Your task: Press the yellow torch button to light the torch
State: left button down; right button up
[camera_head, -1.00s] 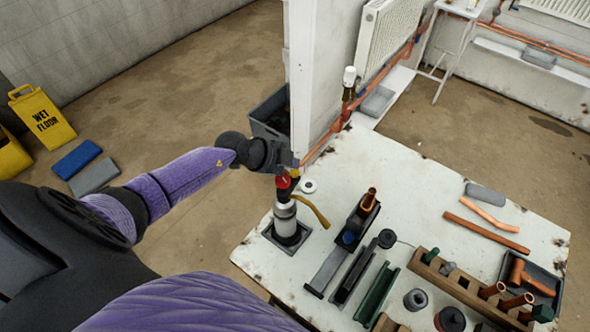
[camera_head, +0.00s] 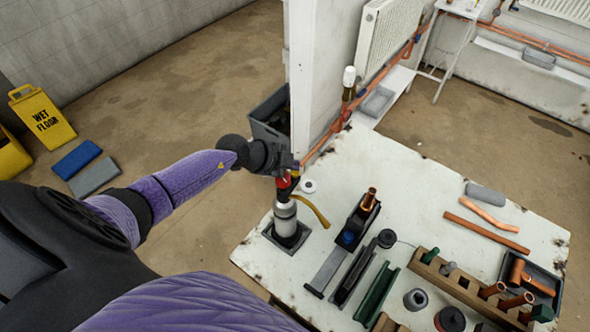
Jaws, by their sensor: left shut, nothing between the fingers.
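The torch (camera_head: 285,218) stands upright on a dark square base at the left edge of the white table. It has a grey cylinder, a red head (camera_head: 283,181) and a curved brass-yellow tube (camera_head: 313,209) pointing right. My left gripper (camera_head: 286,170) is shut and empty, right at the top of the torch head. A small patch of yellow (camera_head: 295,182) shows beside the red head under the gripper. The gripper hides most of the torch top, so I cannot tell whether it touches the button. No flame shows at the tube. My right gripper is not in view.
The white table (camera_head: 385,185) holds a clamp-like tool (camera_head: 350,235), dark and green channels, a wooden rack (camera_head: 455,280) and copper pipes (camera_head: 487,230). A white wall edge (camera_head: 310,90) rises just behind my gripper. A grey bin (camera_head: 270,118) stands beyond it.

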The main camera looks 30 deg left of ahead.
pick_arm(q)
jog(key=shift+s+d+f+b, duration=0.15)
jog(key=shift+s+f+b, duration=0.35)
jog(key=shift+f, duration=0.45)
dwell(0.4)
dwell(0.5)
jog(key=shift+w+r+p, duration=0.15)
jog(key=shift+r+p, duration=0.25)
jog(key=shift+p, duration=0.25)
jog(key=shift+w+r+p, duration=0.4)
jog(key=shift+w+p, duration=0.05)
jog(key=shift+p, duration=0.05)
jog(key=shift+r, duration=0.2)
jog(key=r+p, duration=0.5)
jog(key=p, duration=0.1)
jog(key=shift+a+r, duration=0.15)
jog(key=shift+a, duration=0.05)
